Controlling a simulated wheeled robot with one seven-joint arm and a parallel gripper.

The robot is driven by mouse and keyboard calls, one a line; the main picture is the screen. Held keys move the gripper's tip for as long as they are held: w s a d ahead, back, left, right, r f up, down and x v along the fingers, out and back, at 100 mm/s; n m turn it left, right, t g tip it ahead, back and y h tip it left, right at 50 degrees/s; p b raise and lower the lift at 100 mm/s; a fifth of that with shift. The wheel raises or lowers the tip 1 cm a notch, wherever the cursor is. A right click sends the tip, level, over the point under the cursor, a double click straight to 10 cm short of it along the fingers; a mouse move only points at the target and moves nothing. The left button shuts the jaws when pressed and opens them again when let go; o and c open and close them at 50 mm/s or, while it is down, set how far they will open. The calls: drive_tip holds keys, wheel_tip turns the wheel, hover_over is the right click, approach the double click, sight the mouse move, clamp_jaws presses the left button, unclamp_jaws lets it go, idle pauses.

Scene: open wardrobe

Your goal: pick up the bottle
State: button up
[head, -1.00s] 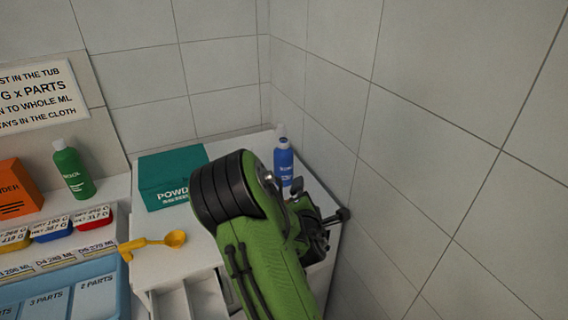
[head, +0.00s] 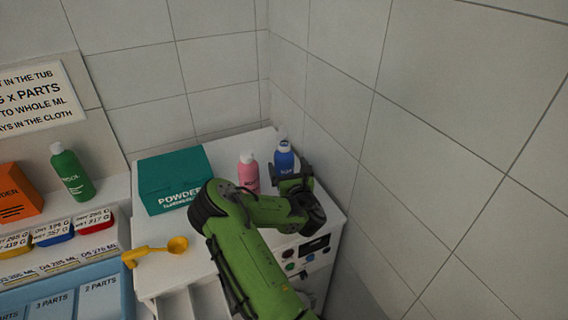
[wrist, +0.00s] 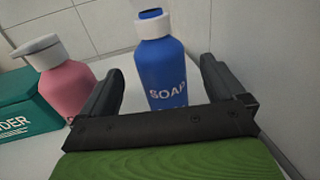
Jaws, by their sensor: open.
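A blue bottle (head: 284,158) with a white cap stands upright on the white surface near the corner. In the wrist view the blue bottle (wrist: 161,72) is marked SOAP and its lower end is hidden by my gripper. My gripper (wrist: 158,82) is open, with one finger on each side of the blue bottle and gaps between. In the head view my gripper (head: 292,176) is in front of the blue bottle. A pink bottle (head: 248,175) with a white cap stands to its left; the wrist view shows this pink bottle (wrist: 68,88) outside the left finger.
A teal powder box (head: 175,180) stands left of the pink bottle. A yellow scoop (head: 155,251) lies near the front left. A green bottle (head: 72,175) and an orange box (head: 18,193) stand farther left. The tiled wall (head: 400,150) is close on the right.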

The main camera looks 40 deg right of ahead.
drive_tip(key=x, duration=0.5)
drive_tip(key=shift+w+d+f+p, duration=0.1)
drive_tip(key=shift+w+f+p, duration=0.1)
drive_tip(key=shift+p, duration=0.15)
drive_tip(key=shift+s+r, duration=0.1)
drive_tip(key=shift+c, duration=1.4)
drive_tip(key=c, duration=1)
